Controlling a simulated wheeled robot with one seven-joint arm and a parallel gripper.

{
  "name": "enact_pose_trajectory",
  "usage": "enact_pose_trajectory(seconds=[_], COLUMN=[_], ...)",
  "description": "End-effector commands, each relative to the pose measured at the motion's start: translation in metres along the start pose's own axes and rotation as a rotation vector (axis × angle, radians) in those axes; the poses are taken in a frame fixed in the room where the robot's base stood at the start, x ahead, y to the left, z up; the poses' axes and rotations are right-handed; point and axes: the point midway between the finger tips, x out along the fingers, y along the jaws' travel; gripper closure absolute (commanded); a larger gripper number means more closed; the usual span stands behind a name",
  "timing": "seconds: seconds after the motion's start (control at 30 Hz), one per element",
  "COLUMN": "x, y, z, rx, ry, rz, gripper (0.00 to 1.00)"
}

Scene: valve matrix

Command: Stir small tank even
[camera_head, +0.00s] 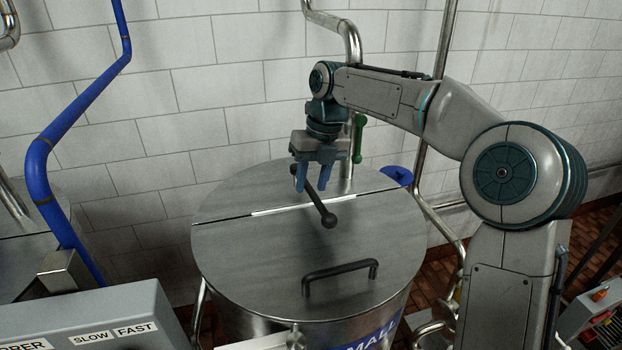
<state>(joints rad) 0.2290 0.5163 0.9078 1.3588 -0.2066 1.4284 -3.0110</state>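The small tank (230,255) is a round steel vessel with a flat lid. Part of a blue label reading "MALL" (375,335) shows on its front. A black rod with a ball end (328,219) stands out over the lid, near the slot across it. My gripper (311,187) points down over the back of the lid, at the rod's upper end. Its two blue fingers are apart, with a gap between them. The rod's upper end lies near or between the fingertips; I cannot tell whether they touch it.
A black bar handle (340,274) is on the lid's front half. A green lever (359,138) and a blue wheel (398,175) are behind the tank. A grey panel marked SLOW and FAST (115,333) is at lower left, near a blue pipe (75,112). Steel pipes stand behind.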

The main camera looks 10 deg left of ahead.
Motion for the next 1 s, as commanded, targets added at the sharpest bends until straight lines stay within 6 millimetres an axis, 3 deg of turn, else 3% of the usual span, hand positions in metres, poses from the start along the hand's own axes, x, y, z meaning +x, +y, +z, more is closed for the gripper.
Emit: enact_pose_trajectory(seconds=[0.27,0.7,1.0], x=[-0.015,-0.099,-0.133], y=[0.0,0.001,0.001], z=[0.001,0.001,0.001], rx=[0.001,-0.001,-0.001], ry=[-0.004,-0.003,0.0], rz=[0.0,0.002,0.001], gripper=[0.64,0.64,0.64])
